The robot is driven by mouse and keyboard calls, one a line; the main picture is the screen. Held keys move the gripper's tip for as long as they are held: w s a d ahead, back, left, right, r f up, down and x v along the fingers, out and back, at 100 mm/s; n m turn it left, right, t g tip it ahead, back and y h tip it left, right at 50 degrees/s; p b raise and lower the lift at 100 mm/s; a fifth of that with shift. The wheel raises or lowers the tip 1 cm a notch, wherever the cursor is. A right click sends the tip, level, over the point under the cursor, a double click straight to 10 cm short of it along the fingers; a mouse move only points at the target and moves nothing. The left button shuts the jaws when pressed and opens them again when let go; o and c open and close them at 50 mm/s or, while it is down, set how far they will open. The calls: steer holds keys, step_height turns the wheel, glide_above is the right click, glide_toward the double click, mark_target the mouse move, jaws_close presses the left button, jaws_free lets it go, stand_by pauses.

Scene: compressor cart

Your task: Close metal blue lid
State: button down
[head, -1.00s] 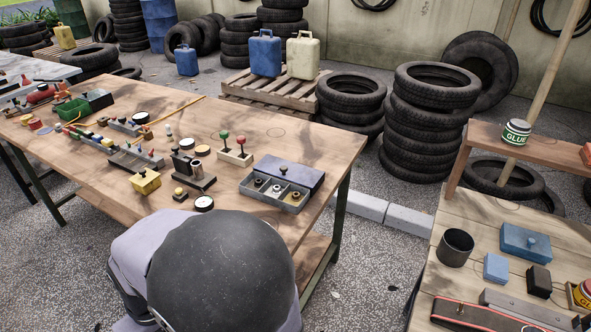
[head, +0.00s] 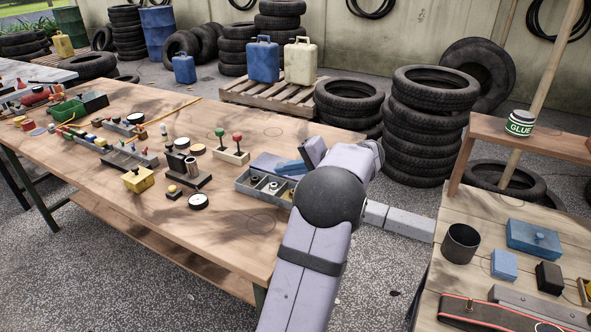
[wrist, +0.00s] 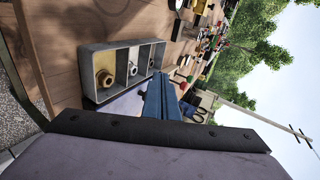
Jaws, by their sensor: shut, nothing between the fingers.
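The blue-grey metal lid (head: 264,161) is at the back of a grey compartment box (head: 248,187) near the table's right end. The front compartments are uncovered, with round metal parts inside. My gripper (head: 288,167) has blue fingers, which are shut and empty. It is over the lid's right part and hides some of it. In the wrist view the shut fingers (wrist: 157,90) are beside the lid's dark knob and overlap the lid (wrist: 128,104). The box (wrist: 112,48) shows there with its open compartments. I cannot tell whether the fingers touch the lid.
A block with red and green knobs (head: 231,154) stands left of the box. A dark stand (head: 186,175), a yellow box (head: 138,180) and a dial (head: 199,201) are further left. The table front near the box is clear. Tyres (head: 425,125) stand behind; another bench is right.

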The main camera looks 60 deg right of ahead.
steer(key=s+d, duration=0.1)
steer(key=d, duration=0.1)
steer(key=s+d+f+t+h, duration=0.1)
steer(key=s+d, duration=0.1)
steer(key=s+d+f+t+b, duration=0.1)
steer(key=d, duration=0.1)
steer(key=shift+s+d+m, duration=0.1)
steer(key=shift+s+m, duration=0.15)
steer(key=shift+m, duration=0.05)
steer(key=s+d+t+h, duration=0.2)
steer(key=s+d+t, duration=0.1)
steer(key=s, duration=0.2)
steer(key=shift+s+d+f+b, duration=0.25)
steer(key=shift+d+f+b, duration=0.1)
steer(key=shift+d, duration=0.05)
steer(key=shift+w, duration=0.2)
steer(key=p+x, duration=0.1)
steer(key=x, duration=0.9)
steer(key=shift+a+p, duration=0.1)
steer(key=shift+p, duration=0.25)
steer(key=shift+w+a+f+p, duration=0.15)
steer(key=shift+w+a, duration=0.1)
steer(key=shift+a, duration=0.3)
steer(key=shift+w+a+f+p, duration=0.15)
steer(key=shift+w+a, duration=0.1)
steer(key=shift+a, duration=0.3)
steer(key=shift+w+a+f+p, duration=0.15)
steer(key=shift+w+a, duration=0.15)
steer(key=shift+a, duration=0.25)
